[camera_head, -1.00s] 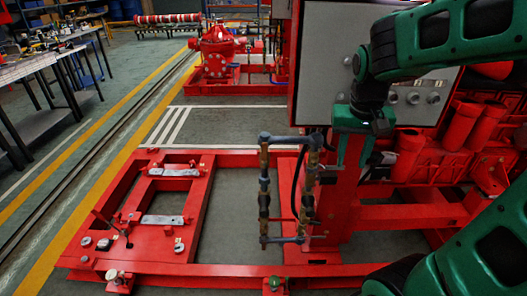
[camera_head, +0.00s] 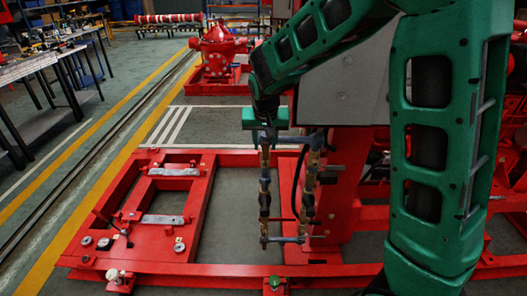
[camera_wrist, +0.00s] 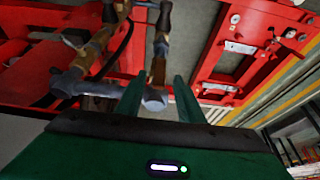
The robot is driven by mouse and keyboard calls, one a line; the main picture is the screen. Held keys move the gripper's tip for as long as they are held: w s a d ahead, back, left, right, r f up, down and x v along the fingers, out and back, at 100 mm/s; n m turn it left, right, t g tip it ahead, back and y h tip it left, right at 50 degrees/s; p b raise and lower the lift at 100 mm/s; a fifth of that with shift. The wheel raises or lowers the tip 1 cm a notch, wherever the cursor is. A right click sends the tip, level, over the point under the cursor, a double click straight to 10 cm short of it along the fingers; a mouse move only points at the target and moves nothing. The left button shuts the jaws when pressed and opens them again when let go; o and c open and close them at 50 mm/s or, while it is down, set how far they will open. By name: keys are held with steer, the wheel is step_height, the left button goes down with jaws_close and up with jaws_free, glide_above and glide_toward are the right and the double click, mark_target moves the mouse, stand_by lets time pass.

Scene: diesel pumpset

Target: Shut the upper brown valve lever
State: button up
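A valve pipe assembly (camera_head: 264,205) stands upright beside the red frame, with two vertical pipes joined by grey-blue pipes at top and bottom. Brownish valve parts (camera_head: 314,160) show on its upper section; a distinct lever is too small to make out there. In the wrist view, brown parts (camera_wrist: 159,62) and grey pipe elbows (camera_wrist: 70,82) lie beyond my fingers. My gripper (camera_wrist: 157,88) is open, its two green fingers apart with a grey pipe end showing between them. In the head view it is at the top of the left pipe; contact cannot be told.
A red base frame (camera_head: 120,255) spreads left of the pipes, with open floor inside it. A grey control box (camera_head: 345,85) and red machinery stand behind my arm at the right. A black hose (camera_head: 295,185) hangs between the pipes.

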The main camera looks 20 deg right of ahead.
mark_target(265, 147)
steer(key=shift+x, duration=2.15)
jaws_close()
